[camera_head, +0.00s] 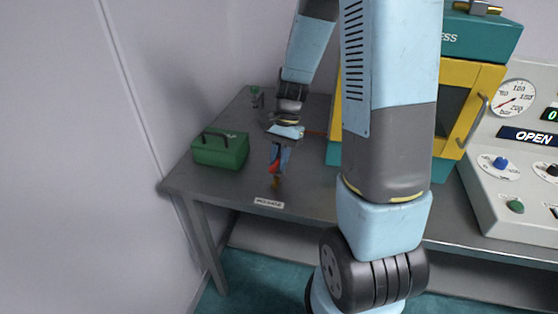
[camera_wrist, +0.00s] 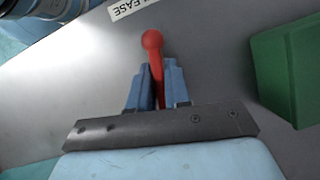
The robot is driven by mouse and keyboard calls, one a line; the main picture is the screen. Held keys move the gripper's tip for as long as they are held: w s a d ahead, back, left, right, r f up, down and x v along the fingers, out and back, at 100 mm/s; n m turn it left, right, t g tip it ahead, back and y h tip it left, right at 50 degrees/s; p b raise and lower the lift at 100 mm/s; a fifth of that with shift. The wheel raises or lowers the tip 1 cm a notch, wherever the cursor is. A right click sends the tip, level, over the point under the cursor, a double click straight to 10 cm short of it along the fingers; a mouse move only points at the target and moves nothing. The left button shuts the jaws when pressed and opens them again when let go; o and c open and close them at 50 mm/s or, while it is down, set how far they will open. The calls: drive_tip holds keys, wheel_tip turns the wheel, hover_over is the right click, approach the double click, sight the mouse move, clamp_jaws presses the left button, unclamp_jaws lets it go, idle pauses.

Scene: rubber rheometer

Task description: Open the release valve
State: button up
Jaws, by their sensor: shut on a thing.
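The release valve shows as a red lever with a round red knob (camera_wrist: 152,40) in the wrist view. In the head view the red lever (camera_head: 274,168) stands over a small brass-coloured body (camera_head: 276,184) on the grey bench, behind a white label. My gripper (camera_head: 279,160) reaches down to the lever from above. In the wrist view its blue fingers (camera_wrist: 156,72) are shut on the lever's shaft, one on each side, with the knob sticking out beyond the tips. The lower shaft is hidden by the gripper.
A green box with a handle (camera_head: 221,150) stands left of the valve; it also shows at right in the wrist view (camera_wrist: 288,65). The label (camera_head: 268,203) lies near the bench's front edge. A yellow and teal press (camera_head: 470,85) and a panel reading OPEN (camera_head: 500,190) are at right.

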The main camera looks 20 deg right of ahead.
clamp_jaws()
drive_tip(key=shift+n+g+h, duration=0.3)
drive_tip(key=shift+n+h, duration=0.1)
drive_tip(key=shift+n, duration=0.8)
drive_tip(key=o, duration=0.6)
unclamp_jaws()
drive_tip(key=shift+c, duration=0.2)
